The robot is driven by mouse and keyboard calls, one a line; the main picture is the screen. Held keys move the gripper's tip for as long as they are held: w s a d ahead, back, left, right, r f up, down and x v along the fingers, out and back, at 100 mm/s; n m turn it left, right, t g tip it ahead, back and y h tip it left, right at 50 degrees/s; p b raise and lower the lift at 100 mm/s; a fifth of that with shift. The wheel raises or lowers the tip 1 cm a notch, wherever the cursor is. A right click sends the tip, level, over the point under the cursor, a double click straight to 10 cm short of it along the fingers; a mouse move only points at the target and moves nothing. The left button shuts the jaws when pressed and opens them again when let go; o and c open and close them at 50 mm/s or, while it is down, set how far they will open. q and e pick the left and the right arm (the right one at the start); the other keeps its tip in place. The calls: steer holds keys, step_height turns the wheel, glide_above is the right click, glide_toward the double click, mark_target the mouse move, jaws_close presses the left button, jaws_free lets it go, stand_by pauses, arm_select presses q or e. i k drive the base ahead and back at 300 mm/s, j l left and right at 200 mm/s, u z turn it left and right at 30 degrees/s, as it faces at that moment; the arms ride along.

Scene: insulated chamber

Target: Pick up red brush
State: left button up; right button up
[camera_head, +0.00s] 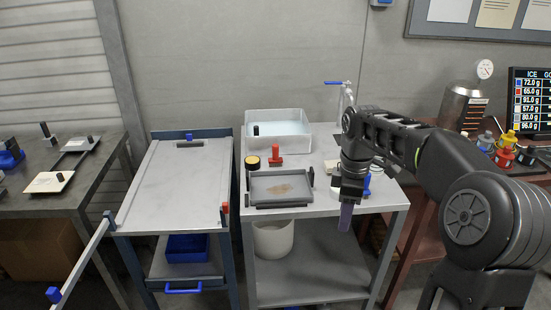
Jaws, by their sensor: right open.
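A red T-shaped object (276,157), which looks like the red brush, stands on the middle grey table behind a shallow grey tray (268,203). My right gripper (347,212) hangs pointing down over the right front part of that table, to the right of the tray. It is open and well apart from the red object; its fingers are small and hard to make out. My left gripper is not in view.
A white bin (305,138) stands at the table's back, with a round black-and-yellow item (252,163) left of the red object. A blue item (367,184) is close beside my right gripper. The left cart's top (175,185) is mostly clear.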

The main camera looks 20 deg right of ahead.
mark_target(274, 161)
steer(key=i, duration=1.5)
